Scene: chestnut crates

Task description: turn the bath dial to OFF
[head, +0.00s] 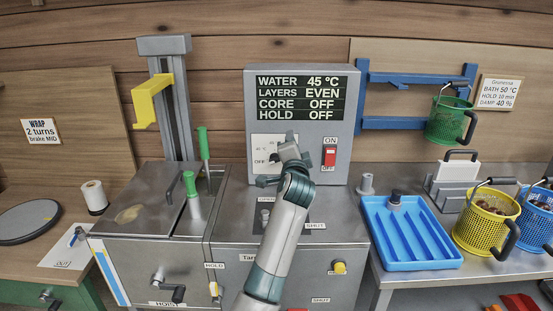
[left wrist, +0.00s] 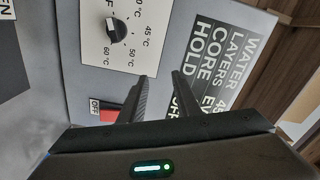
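The bath dial (left wrist: 118,31) is a round black knob with a white mark, on a white plate lettered with temperatures, at the top of the left wrist view. Which label the mark points to I cannot tell. In the head view the dial plate (head: 260,143) is on the grey control box, with OFF at its lower left; my gripper hides the knob. My left gripper (head: 279,168) is in front of the plate. In the left wrist view its two fingers (left wrist: 160,92) stand apart with nothing between them, clear of the knob. My right gripper is out of view.
A red switch (head: 329,157) sits right of the plate, close to my gripper. The display (head: 303,98) above reads WATER 45 °C, LAYERS EVEN, CORE OFF, HOLD OFF. A metal tank (head: 150,255) with green handles is left; a blue tray (head: 408,240) and baskets are right.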

